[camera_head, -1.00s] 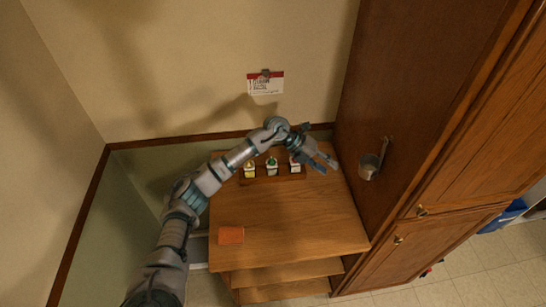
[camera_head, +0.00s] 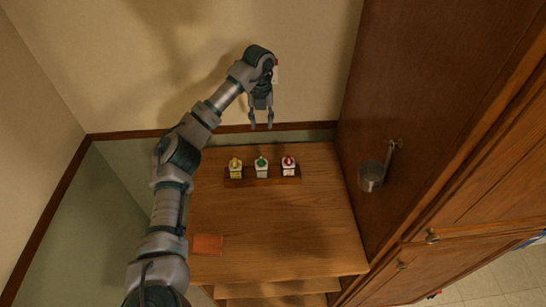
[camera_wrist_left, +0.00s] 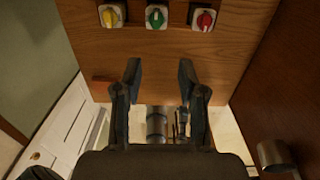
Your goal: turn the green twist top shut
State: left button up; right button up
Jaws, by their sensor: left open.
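The green twist top (camera_head: 262,161) sits on a pale, square-sided container, the middle one of three in a row on a dark wooden strip. It also shows at the top of the left wrist view (camera_wrist_left: 157,17), with a raised grip bar across it. My left gripper (camera_head: 262,126) is open and empty, pointing down above the back of the counter, apart from the green top. In the left wrist view its two fingers (camera_wrist_left: 160,68) are spread, with bare wood between them and the green top. My right gripper is not in view.
A yellow top (camera_head: 235,162) stands left of the green one and a red top (camera_head: 288,161) right of it, both close. An orange block (camera_head: 207,245) lies at the front left. A metal cup (camera_head: 371,177) hangs on the cabinet at right. The counter's middle is clear.

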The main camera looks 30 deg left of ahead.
pick_arm(q)
send_over(261, 160)
jog(key=f, duration=1.3)
jog(key=shift+w+a+f, duration=0.1)
jog(key=shift+w+a, duration=0.05)
jog(key=shift+a, duration=0.1)
jog(key=f, duration=0.1)
jog(key=d+f, duration=0.1)
jog(key=f, duration=0.1)
jog(key=shift+f, duration=0.6)
jog(key=shift+a+f, duration=0.1)
jog(key=shift+a, duration=0.35)
jog(key=shift+c, duration=0.3)
jog(key=shift+a+f, duration=0.1)
jog(key=c, duration=0.4)
grip_shut()
jog(key=shift+d, duration=0.3)
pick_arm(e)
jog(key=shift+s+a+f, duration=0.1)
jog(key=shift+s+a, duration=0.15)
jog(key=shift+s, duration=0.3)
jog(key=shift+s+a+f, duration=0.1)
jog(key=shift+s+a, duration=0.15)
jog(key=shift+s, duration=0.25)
